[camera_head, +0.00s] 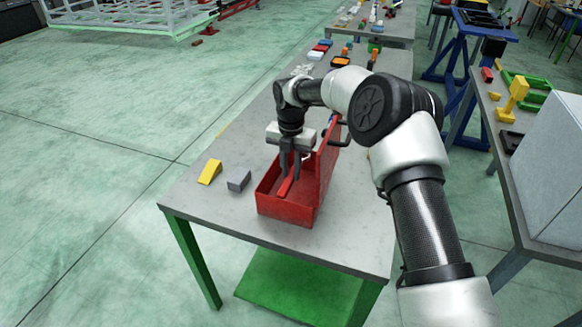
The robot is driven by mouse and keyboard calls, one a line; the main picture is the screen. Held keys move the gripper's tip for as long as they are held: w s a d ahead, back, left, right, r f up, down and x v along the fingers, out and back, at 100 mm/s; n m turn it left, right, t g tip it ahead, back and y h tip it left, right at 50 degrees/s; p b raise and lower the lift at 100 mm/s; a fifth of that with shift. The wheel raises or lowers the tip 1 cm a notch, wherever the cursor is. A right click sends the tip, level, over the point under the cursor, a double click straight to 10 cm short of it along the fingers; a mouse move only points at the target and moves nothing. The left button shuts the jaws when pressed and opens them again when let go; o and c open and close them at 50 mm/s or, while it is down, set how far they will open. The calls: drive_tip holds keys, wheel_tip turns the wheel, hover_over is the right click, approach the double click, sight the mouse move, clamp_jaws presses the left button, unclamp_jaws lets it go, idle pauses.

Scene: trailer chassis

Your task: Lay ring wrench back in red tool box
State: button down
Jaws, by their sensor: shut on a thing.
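The red tool box (287,211) stands open near the front end of the grey table, its taller side on the right. My gripper (289,178) points down into the box, with its fingertips below the rim. It is shut on a slim red piece (285,187) that I take for the ring wrench. The ring end cannot be made out, and the walls and fingers hide part of the piece. I cannot tell whether it touches the box floor.
A yellow wedge (210,171) and a grey block (238,179) lie left of the box on the grey table (190,193). Small parts lie towards the table's far end. A second table with a yellow tool (512,98) and a large grey case (550,165) stands at right.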

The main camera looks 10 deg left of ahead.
drive_tip(key=shift+f+b, duration=1.85)
drive_tip(key=shift+f, duration=1.9)
drive_tip(key=c, duration=1)
unclamp_jaws()
drive_tip(key=shift+r, duration=0.1)
drive_tip(key=shift+r+p, duration=2.2)
drive_tip(key=shift+r, duration=1.7)
